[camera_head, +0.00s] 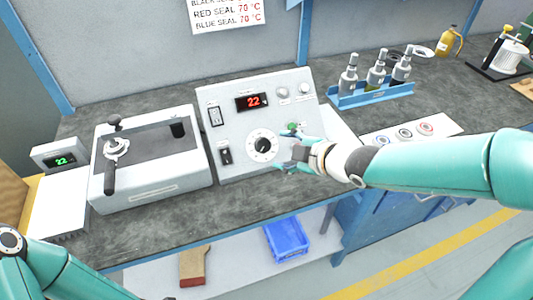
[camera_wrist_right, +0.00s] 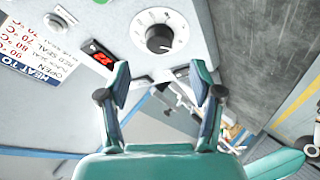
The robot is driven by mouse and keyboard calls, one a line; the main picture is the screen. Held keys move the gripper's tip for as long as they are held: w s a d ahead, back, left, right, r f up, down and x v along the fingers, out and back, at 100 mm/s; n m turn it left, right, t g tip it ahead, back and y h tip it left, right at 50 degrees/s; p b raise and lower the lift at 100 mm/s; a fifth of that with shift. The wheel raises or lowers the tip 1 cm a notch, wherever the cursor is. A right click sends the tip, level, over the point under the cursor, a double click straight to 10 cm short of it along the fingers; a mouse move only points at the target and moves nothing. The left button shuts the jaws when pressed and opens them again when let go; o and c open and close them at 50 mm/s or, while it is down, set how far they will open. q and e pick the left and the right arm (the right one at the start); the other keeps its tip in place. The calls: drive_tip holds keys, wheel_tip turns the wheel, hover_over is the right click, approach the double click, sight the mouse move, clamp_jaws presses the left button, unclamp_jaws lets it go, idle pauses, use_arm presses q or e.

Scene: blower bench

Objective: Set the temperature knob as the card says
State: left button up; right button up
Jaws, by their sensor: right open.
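The temperature knob (camera_head: 263,145) is black on a white dial, low on the front of the grey control box (camera_head: 235,165). The box's red display (camera_head: 252,102) reads 22. My right gripper (camera_head: 291,150) is just right of the knob. In the right wrist view its open, empty fingers (camera_wrist_right: 160,80) are apart, with the knob (camera_wrist_right: 160,38) beyond their tips; the dial marks are too small to read. My left gripper is out of view.
A machine with a black-handled lever (camera_head: 110,170) stands left of the box, beside a green display (camera_head: 62,160) reading 22. Right are a blue rack of bottles (camera_head: 372,92) and a white strip with ring seals (camera_head: 405,133).

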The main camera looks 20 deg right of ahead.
sight(265, 146)
drive_tip(key=b+x, duration=0.1)
drive_tip(key=x, duration=0.6)
drive_tip(key=shift+w+a+f+b, duration=0.15)
drive_tip(key=shift+w+f+b, duration=0.05)
drive_tip(key=shift+w+b, duration=0.1)
drive_tip(key=shift+c, duration=0.2)
drive_tip(key=c, duration=1.1)
drive_tip(key=shift+s, duration=0.1)
